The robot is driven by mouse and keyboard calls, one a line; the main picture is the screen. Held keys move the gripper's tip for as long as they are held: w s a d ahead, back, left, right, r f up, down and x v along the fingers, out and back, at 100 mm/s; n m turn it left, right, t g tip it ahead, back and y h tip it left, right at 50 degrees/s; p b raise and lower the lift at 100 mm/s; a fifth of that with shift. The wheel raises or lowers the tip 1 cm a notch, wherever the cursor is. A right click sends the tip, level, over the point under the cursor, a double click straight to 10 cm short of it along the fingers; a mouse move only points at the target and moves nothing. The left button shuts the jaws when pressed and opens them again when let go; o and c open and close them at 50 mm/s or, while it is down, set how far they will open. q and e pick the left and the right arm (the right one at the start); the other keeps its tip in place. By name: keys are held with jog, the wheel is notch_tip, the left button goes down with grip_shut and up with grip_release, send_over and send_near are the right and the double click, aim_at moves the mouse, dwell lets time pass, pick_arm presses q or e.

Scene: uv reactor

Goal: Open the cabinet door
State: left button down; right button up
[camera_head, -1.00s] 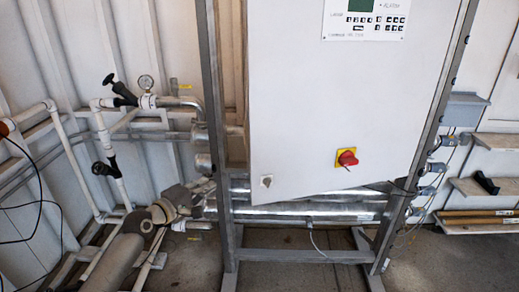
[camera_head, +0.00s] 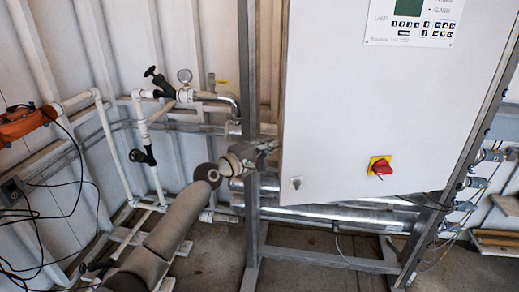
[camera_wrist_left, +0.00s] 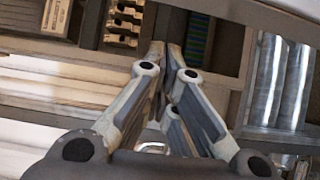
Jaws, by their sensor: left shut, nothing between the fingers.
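The white cabinet door (camera_head: 340,110) fills the upper right of the head view. It carries a red knob on a yellow plate (camera_head: 380,167) and a small lock (camera_head: 296,183) low near its left edge. The door stands ajar: its lower edge slants, and the wrist view shows fittings inside the cabinet (camera_wrist_left: 125,20). My left gripper (camera_head: 268,146) is at the door's left edge, by the grey frame post. Its fingertips are partly hidden in the head view. In the wrist view the fingers (camera_wrist_left: 165,50) converge and are shut with nothing between them. My right gripper is not seen.
A grey upright post (camera_head: 250,70) stands left of the door. White pipes with a gauge (camera_head: 184,76) and black valves run along the left wall. Silver pipes (camera_head: 330,217) lie below the cabinet. An orange device with cables (camera_head: 25,123) is at far left.

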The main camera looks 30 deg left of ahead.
pick_arm(q)
jog(key=s+d+p, duration=0.2)
jog(key=s, duration=0.1)
jog(key=shift+s, duration=0.2)
jog(key=shift+s+d, duration=0.1)
jog(key=shift+s, duration=0.05)
